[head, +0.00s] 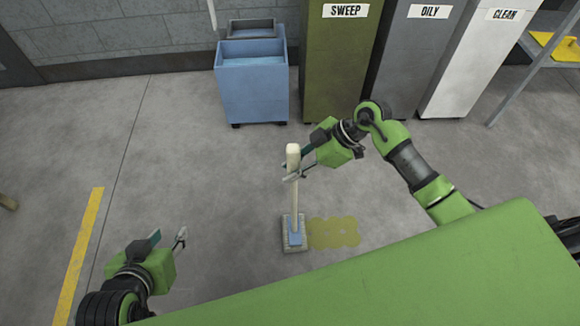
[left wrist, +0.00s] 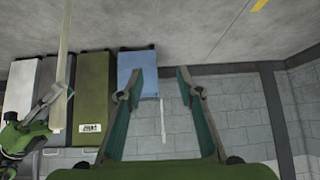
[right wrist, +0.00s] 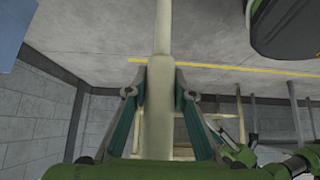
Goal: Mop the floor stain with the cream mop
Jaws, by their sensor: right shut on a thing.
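The cream mop (head: 295,190) stands nearly upright, with its blue and grey head (head: 294,233) on the floor. A yellowish stain (head: 335,232) lies on the floor just right of the mop head. My right gripper (head: 296,174) is shut on the upper part of the mop handle; the right wrist view shows the handle (right wrist: 160,105) between its fingers. My left gripper (head: 168,239) is open and empty at the lower left, apart from the mop. Its spread fingers also show in the left wrist view (left wrist: 160,85).
A blue mop bucket (head: 252,88) stands at the back wall. Olive, dark grey and white bins labelled SWEEP (head: 338,60), OILY (head: 410,60) and CLEAN (head: 480,60) stand to its right. A yellow floor line (head: 82,250) runs at left. The floor around the mop is clear.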

